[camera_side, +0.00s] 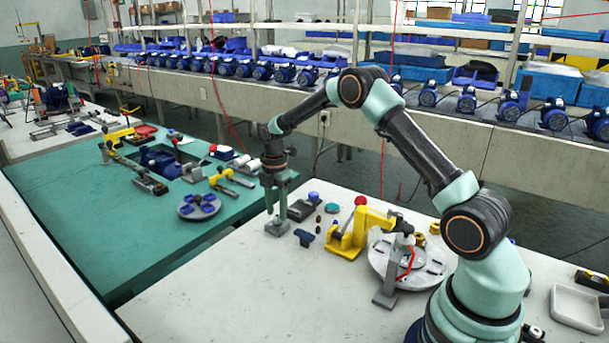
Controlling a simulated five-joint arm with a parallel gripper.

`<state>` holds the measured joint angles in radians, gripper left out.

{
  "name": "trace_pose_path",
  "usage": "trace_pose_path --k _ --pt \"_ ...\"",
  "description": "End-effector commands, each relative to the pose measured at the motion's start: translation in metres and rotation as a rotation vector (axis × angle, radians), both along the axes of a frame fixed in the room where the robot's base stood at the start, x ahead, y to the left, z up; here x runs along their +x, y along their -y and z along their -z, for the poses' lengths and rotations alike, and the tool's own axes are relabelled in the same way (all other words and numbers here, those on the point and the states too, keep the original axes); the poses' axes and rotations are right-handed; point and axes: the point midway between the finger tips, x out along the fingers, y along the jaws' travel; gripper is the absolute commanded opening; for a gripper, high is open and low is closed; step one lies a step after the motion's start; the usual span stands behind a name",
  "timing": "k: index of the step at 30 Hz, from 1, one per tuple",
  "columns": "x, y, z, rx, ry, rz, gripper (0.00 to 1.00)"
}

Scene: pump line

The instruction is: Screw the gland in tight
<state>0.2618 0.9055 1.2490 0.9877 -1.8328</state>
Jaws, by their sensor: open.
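My gripper (276,208) points straight down at the left edge of the white table, with its jaws open. Its fingertips are just above or beside a small grey block (277,229); I cannot tell whether they touch it. A grey fixture (301,210) with a blue round cap (313,197) behind it stands just right of the gripper. Small dark brown parts (318,219) lie to its right. I cannot tell which small part is the gland, or whether it is between the fingers.
A yellow clamp (347,236) with a red knob and a round grey plate (383,263) stand right of the gripper. A dark blue part (304,238) lies nearer. A green table (100,215) with tools is left. A white tray (577,306) sits far right. The front of the white table is clear.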

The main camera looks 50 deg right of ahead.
Motion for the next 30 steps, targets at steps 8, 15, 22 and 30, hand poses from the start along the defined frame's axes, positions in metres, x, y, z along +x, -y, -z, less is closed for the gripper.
trace_pose_path --k 8,15,22,30 --pt "0.0001 -0.0001 0.0117 0.000 0.001 0.000 0.43" --pt "0.0001 -0.0001 0.0117 0.000 0.001 0.001 0.43" --pt "0.0001 -0.0003 0.0113 0.000 0.001 0.001 0.43" --pt "0.0000 -0.0003 0.0113 0.000 0.001 0.001 0.00"
